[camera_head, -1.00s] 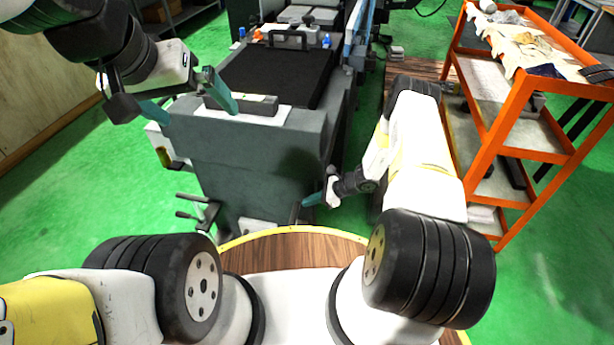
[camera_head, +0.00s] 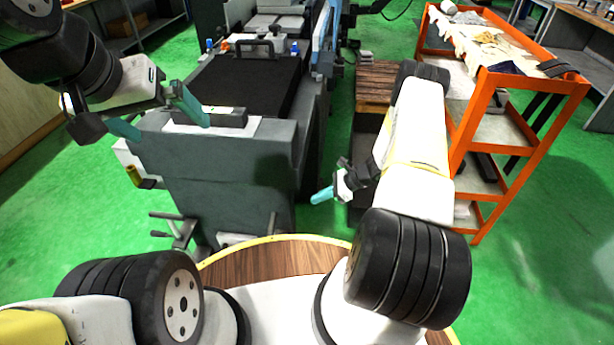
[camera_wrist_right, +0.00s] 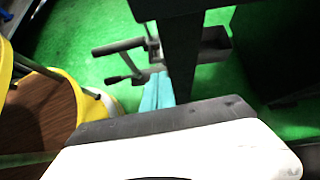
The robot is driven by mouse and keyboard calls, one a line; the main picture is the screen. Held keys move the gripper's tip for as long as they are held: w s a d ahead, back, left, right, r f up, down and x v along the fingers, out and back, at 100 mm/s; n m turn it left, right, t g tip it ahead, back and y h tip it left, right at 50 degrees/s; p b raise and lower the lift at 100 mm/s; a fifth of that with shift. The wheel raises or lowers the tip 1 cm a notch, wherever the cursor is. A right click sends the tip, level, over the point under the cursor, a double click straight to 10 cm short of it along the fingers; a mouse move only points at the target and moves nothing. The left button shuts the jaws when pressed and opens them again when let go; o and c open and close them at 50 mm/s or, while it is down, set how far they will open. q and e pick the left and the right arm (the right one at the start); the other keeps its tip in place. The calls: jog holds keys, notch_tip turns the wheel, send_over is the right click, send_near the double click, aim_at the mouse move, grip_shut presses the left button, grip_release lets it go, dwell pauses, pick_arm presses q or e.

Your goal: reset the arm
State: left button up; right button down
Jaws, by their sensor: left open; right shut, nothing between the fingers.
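My left gripper (camera_head: 157,116) is open and empty in the head view. My right arm is bent forward on the right side of the head view.
An orange shelf cart (camera_head: 480,150) with cloths on top stands to the right of my right arm. A wooden pallet (camera_head: 375,85) lies behind that arm. A grey block (camera_head: 215,118) sits on the grinder's front ledge. Green floor is free at the lower right.

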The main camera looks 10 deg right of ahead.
dwell(0.3)
notch_tip(320, 180, up, 34)
jog(key=s+a+f+n+h, duration=0.1)
jog(key=s+a+n+h, duration=0.2)
jog(key=n, duration=0.8)
jog(key=s+r+n+t+h, duration=0.4)
jog(key=s+r+n, duration=0.6)
jog(key=s+r, duration=0.9)
jog(key=s, duration=0.3)
jog(key=shift+s+h, duration=0.3)
